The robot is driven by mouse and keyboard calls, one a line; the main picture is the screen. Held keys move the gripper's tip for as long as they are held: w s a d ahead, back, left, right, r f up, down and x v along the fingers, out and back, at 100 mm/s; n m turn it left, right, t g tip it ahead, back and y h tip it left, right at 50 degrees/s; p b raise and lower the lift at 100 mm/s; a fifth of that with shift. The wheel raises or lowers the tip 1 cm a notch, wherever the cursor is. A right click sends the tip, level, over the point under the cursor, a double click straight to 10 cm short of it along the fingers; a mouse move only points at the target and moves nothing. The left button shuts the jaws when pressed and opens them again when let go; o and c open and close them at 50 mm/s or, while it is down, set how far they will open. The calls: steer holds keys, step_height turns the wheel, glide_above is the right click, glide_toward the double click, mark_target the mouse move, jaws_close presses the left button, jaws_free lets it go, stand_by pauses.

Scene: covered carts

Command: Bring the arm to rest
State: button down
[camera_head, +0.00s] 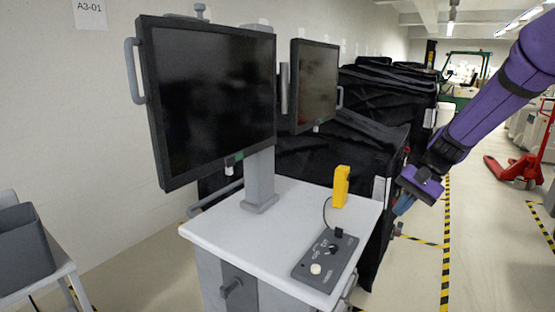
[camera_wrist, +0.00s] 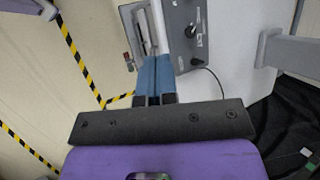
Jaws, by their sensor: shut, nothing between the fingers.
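My purple arm (camera_head: 490,95) reaches in from the upper right in the head view. My gripper (camera_head: 402,207) hangs at the right side of a white-topped cart (camera_head: 225,235), beyond the tabletop edge. In the wrist view my gripper (camera_wrist: 154,62) shows two blue fingers pressed together with nothing between them. Its fingertips appear near the cart's side handle; I cannot tell whether they touch it.
The cart carries two dark monitors (camera_head: 215,100), a yellow device (camera_head: 340,187) and a grey control box (camera_head: 325,257). Black-covered carts (camera_head: 290,150) stand behind. A red pallet jack (camera_head: 515,170) stands far right. Floor with yellow-black tape (camera_head: 446,250) is open at right.

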steer(key=s+r+n+t+h, duration=0.2)
steer(key=s+r, duration=0.2)
steer(key=s, duration=0.5)
steer(key=s+r+n+t+h, duration=0.2)
steer(key=s+r, duration=0.3)
steer(key=s, duration=0.4)
steer(key=s+r+n+t+h, duration=0.2)
steer(key=s+r, duration=0.2)
steer(key=s, duration=0.5)
steer(key=shift+s+d+r+h, duration=0.25)
steer(key=shift+d+r+h, duration=0.05)
steer(key=shift+d+r, duration=0.15)
